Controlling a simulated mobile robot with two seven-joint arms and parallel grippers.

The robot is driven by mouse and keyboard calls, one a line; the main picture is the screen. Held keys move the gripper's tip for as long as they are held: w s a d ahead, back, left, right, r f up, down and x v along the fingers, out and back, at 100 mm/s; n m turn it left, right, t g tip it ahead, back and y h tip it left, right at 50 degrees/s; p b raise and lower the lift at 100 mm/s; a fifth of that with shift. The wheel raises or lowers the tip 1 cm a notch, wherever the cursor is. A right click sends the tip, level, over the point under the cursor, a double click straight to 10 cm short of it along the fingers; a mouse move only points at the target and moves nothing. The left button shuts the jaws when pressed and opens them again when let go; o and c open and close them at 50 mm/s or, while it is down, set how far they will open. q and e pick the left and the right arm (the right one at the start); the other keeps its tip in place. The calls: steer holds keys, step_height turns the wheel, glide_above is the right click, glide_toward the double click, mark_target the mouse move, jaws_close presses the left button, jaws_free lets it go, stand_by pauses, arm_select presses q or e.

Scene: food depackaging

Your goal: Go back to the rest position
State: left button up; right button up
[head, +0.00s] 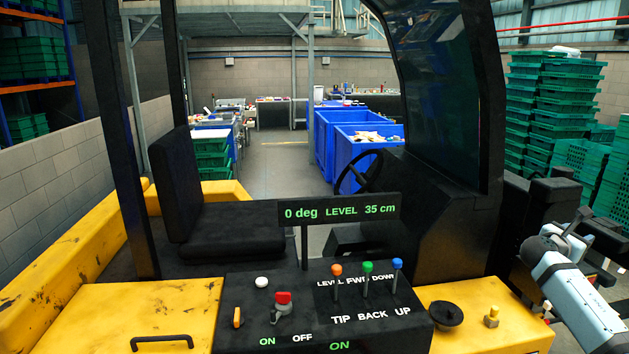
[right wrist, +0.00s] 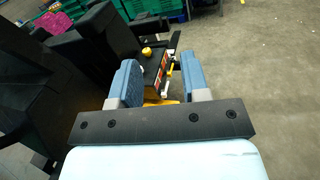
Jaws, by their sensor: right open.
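My right gripper (right wrist: 158,78) is open in the right wrist view, its two blue finger pads apart with nothing gripped between them. In the head view my right gripper (head: 580,228) is at the far right, beside the yellow and black vehicle body and right of its control console (head: 325,310). Its fingers show only partly there. The console has orange, green and blue levers (head: 367,278), a red-topped switch (head: 283,300) and a display (head: 340,210) reading "0 deg LEVEL 35 cm". My left gripper is not in view.
A black seat (head: 235,230) and a steering wheel (head: 362,170) are in front. Blue bins (head: 330,150) stand beyond, with open floor (head: 275,170) to their left. Stacks of green crates (head: 545,110) stand at the right. Bare floor (right wrist: 265,70) shows right of my gripper in the wrist view.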

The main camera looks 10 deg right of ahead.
steer(key=s+d+r, duration=0.2)
steer(key=d+r, duration=0.1)
steer(key=w+a+m+t+y, duration=1.1)
steer(key=w+m+t+y, duration=0.15)
steer(key=m, duration=0.25)
steer(key=s+a+f+y, duration=0.1)
steer(key=s+a+f, duration=0.1)
steer(key=a+f, duration=0.55)
steer(key=s+a+f+y, duration=0.25)
steer(key=a+f, duration=0.25)
steer(key=f, duration=0.5)
steer(key=s+a+f+g+y, duration=0.3)
steer(key=s+a+f+g, duration=0.1)
steer(key=s+a+f, duration=1.8)
steer(key=s+a+m+g, duration=0.1)
steer(key=s+a, duration=0.3)
steer(key=s, duration=0.5)
steer(key=s+a+f+m+g+y, duration=0.1)
steer(key=s+a, duration=0.4)
steer(key=s, duration=0.4)
steer(key=shift+s+a+f, duration=0.15)
steer(key=shift+s, duration=0.05)
